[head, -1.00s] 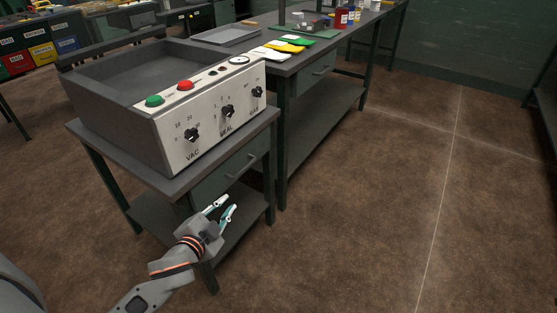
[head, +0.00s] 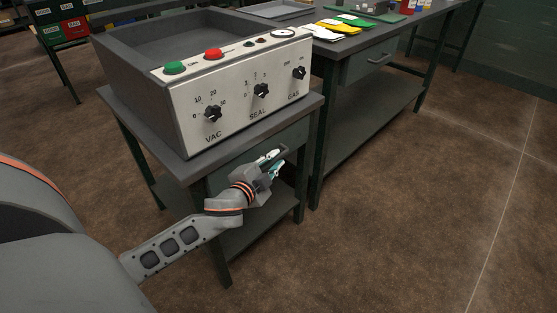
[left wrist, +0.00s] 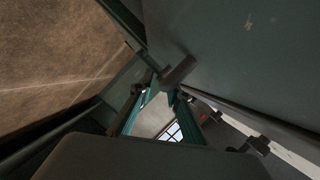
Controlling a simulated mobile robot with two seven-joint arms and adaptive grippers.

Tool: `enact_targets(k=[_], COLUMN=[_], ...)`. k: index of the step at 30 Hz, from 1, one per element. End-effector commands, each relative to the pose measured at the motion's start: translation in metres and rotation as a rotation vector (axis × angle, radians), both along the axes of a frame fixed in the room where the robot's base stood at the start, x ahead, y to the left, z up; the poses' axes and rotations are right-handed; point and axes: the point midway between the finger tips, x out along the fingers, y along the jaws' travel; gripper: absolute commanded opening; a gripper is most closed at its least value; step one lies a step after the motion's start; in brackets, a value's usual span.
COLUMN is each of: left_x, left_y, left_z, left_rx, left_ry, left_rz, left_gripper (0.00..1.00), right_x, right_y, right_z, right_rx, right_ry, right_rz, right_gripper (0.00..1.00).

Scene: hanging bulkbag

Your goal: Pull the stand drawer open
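The stand drawer has a dark green front (head: 232,174) under the stand's grey top in the head view. It looks shut, and my arm hides part of it. My left gripper (head: 277,160) is right at the drawer front, at the handle. In the left wrist view the drawer front (left wrist: 235,45) fills the upper right. The dark bar handle (left wrist: 180,71) sticks out at the fingertips of my left gripper (left wrist: 162,92). The fingers are apart, with a gap between the tips; whether they touch the handle I cannot tell. My right gripper is not in view.
A machine with knobs and buttons (head: 237,88) stands on the stand's top. A longer workbench (head: 340,48) with its own drawer (head: 368,61) is close on the right. The brown floor (head: 420,210) at the right is clear.

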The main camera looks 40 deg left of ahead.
Motion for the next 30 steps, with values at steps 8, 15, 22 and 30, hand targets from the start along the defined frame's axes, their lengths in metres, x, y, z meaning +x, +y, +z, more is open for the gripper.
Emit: enact_targets(k=[8,15,22,30], left_x=[0.0115,0.0115,0.0112,0.0113], left_y=[0.0033,0.0032,0.0033,0.0029], left_z=[-0.0027,-0.0022,-0.0023,-0.0011], left_rx=[-0.001,-0.001,-0.001,-0.002], left_ry=[0.0,0.0,0.0,-0.001], left_rz=[0.001,0.001,0.001,0.001], left_gripper=[0.16,0.06,0.0,0.0], right_x=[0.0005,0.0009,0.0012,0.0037], right_y=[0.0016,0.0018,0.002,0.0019], right_z=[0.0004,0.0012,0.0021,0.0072], right_rx=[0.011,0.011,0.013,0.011], right_ry=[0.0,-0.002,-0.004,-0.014], right_rz=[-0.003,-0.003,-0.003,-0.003], right_gripper=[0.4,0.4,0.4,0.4])
